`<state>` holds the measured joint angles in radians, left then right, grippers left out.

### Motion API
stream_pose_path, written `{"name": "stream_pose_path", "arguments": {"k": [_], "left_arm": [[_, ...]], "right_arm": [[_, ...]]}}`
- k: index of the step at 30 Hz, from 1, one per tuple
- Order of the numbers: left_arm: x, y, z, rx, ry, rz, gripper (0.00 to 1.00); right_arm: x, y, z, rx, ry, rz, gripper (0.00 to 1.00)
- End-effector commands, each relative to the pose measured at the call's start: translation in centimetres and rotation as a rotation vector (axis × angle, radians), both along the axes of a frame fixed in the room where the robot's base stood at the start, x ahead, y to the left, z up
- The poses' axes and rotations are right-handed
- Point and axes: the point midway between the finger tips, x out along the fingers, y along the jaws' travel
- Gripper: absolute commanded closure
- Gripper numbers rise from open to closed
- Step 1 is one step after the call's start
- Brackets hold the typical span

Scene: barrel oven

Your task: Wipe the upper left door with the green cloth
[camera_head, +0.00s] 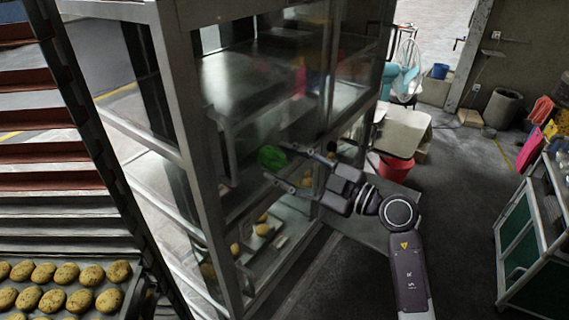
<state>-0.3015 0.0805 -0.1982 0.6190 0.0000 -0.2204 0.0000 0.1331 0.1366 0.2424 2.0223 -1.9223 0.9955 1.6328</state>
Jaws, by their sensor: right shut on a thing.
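The green cloth (271,158) is a small bunched patch in front of the glass of the metal-framed cabinet. My right gripper (272,163) reaches in from the right, its fingers pointing left, and is shut on the cloth. The upper left door (240,95) is a glass panel in a metal frame, with reflections on it. The cloth is by the lower part of this glass; I cannot tell whether it touches. My left gripper is not in view.
A rack with trays of round buns (68,275) stands at the left. More buns sit inside the cabinet's lower part. A red bucket (395,168) and a pale table (402,128) stand behind my right arm. A green cart (530,225) is at the right, with clear floor before it.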

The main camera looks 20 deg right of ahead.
Motion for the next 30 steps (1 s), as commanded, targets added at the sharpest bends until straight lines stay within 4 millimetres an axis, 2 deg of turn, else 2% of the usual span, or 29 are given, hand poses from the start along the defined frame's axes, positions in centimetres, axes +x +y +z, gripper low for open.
{"name": "stream_pose_path", "arguments": {"k": [22,30], "left_arm": [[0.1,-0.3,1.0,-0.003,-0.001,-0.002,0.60],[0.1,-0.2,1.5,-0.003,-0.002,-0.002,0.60]], "right_arm": [[1.2,0.9,0.1,0.002,-0.001,0.000,0.75],[2.0,-0.3,0.2,0.000,-0.001,-0.001,0.75]]}}
